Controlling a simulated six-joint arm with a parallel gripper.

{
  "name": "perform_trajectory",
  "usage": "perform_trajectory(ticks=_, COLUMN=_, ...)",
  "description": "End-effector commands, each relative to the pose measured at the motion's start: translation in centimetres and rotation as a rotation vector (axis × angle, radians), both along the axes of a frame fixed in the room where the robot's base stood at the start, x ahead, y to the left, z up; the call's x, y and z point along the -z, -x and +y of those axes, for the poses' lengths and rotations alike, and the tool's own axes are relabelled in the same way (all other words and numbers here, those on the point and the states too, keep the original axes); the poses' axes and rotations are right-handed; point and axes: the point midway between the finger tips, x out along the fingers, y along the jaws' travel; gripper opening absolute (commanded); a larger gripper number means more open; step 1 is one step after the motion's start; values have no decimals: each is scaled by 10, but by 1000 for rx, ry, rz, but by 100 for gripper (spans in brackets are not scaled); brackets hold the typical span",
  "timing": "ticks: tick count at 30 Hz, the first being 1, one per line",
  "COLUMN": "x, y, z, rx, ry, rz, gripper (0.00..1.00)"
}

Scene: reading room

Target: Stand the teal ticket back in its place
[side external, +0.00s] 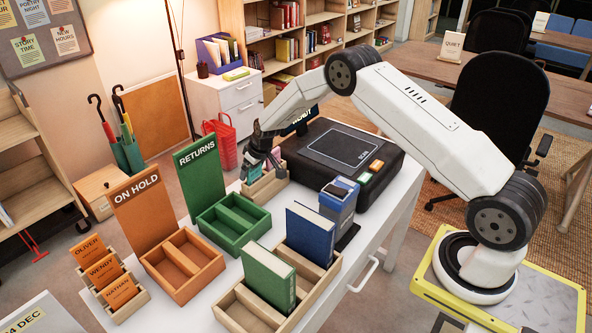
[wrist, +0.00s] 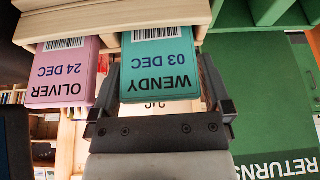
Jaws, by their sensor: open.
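The teal ticket (wrist: 162,72), marked WENDY 03 DEC, shows upside down in the wrist view. It is upright at the small wooden holder (wrist: 228,10), its lower part against or behind the wood; how deep it sits I cannot tell. A pink ticket (wrist: 68,72), marked OLIVER 24 DEC, stands beside it. My gripper (wrist: 160,80) is open, with one finger on each side of the teal ticket. In the side external view my gripper (side external: 263,157) is down at the wooden holder (side external: 266,190) and largely hides the teal ticket.
The green RETURNS tray (side external: 232,224) is close by the holder, and the black scanner (side external: 345,155) is on its other side. The orange ON HOLD tray (side external: 183,265), a rack of orange name cards (side external: 115,290) and a book crate (side external: 240,318) fill the near table.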

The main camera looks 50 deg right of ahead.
Motion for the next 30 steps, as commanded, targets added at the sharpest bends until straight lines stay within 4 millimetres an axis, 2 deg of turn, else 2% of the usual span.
perform_trajectory(ticks=8, x=-9, y=3, z=0, rx=0, ry=0, rz=-1, gripper=100)
perform_trajectory(ticks=24, x=-59, y=24, z=-2, rx=1, ry=0, rz=-1, gripper=100)
perform_trajectory(ticks=30, x=-70, y=29, z=-2, rx=0, ry=0, rz=-1, gripper=100)
